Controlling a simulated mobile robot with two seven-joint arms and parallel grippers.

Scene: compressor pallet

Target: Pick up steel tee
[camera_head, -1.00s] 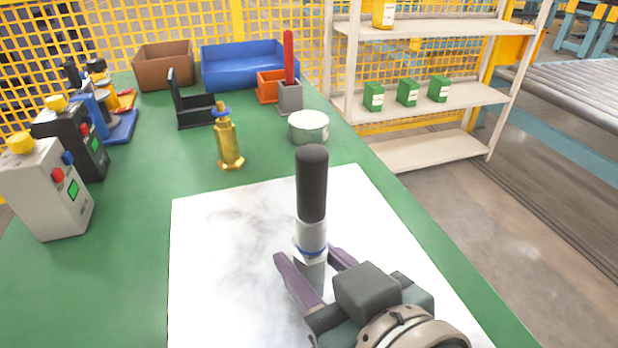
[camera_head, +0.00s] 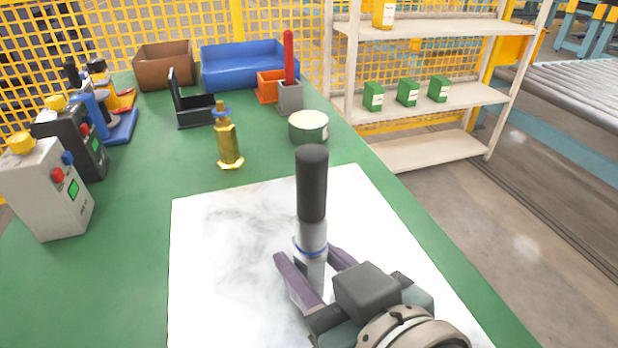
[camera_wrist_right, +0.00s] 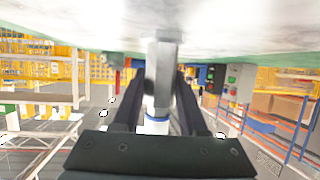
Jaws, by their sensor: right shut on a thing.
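A steel-grey upright piece with a blue ring, taken as the steel tee (camera_head: 312,236), carries a tall black cylinder (camera_head: 311,183) on top. No side branch of a tee shows. My right gripper (camera_head: 314,268) is shut on its lower part, over the white sheet (camera_head: 235,240). In the right wrist view the grey piece (camera_wrist_right: 161,75) with its blue band stands between my two dark fingers. Whether its lower end touches the sheet cannot be told. My left gripper is not in view.
A brass fitting (camera_head: 228,145) and a round tin (camera_head: 308,127) stand beyond the sheet on the green table (camera_head: 130,215). Control boxes (camera_head: 45,190) line the left. Bins (camera_head: 255,62) stand at the back, shelves (camera_head: 430,98) at the right. The sheet's left part is clear.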

